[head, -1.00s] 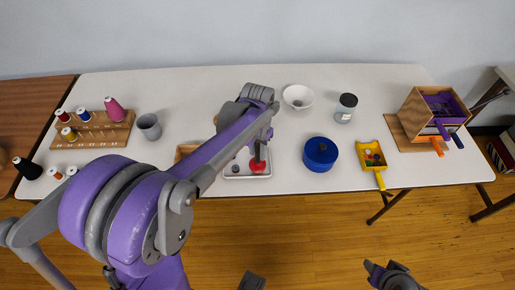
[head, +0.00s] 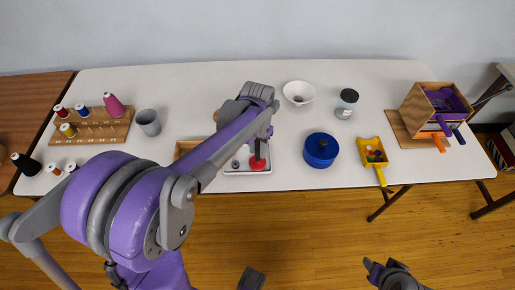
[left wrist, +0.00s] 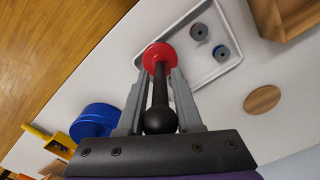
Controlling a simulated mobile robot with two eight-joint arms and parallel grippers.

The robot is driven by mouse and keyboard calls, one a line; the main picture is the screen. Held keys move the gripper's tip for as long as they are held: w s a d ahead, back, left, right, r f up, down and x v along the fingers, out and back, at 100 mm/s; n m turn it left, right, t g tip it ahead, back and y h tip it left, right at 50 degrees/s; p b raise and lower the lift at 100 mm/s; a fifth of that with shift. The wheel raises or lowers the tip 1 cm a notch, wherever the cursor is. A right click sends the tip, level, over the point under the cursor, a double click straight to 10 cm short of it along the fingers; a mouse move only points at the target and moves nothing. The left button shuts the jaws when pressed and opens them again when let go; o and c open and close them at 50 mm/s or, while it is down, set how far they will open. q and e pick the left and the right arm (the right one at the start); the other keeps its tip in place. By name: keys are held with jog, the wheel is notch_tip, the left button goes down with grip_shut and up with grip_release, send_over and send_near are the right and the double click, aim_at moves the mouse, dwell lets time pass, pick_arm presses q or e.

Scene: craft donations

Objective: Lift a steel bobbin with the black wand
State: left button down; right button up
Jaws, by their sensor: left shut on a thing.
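My left gripper (left wrist: 158,110) is shut on the black wand (left wrist: 160,88), which has a round black knob at one end and a red disc (left wrist: 157,56) at the other. In the head view the wand (head: 258,149) stands roughly upright, red end down, at the right part of the white tray (head: 232,173). Whether the red end touches the tray I cannot tell. Two steel bobbins (left wrist: 199,31) (left wrist: 221,53) lie in the tray beside the red end, apart from it. My right gripper (head: 386,272) is low at the bottom, away from the table; its jaws are unclear.
A blue round tin (head: 321,150) and a yellow scoop (head: 373,152) stand right of the tray. A white bowl (head: 299,94) and a jar (head: 347,103) are behind. A wooden box (left wrist: 290,18) and a wooden disc (left wrist: 262,99) lie near the tray.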

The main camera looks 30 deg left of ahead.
pick_arm(q)
jog(key=shift+r+p, duration=2.2)
jog(key=shift+r, duration=1.35)
jog(key=shift+f, duration=0.1)
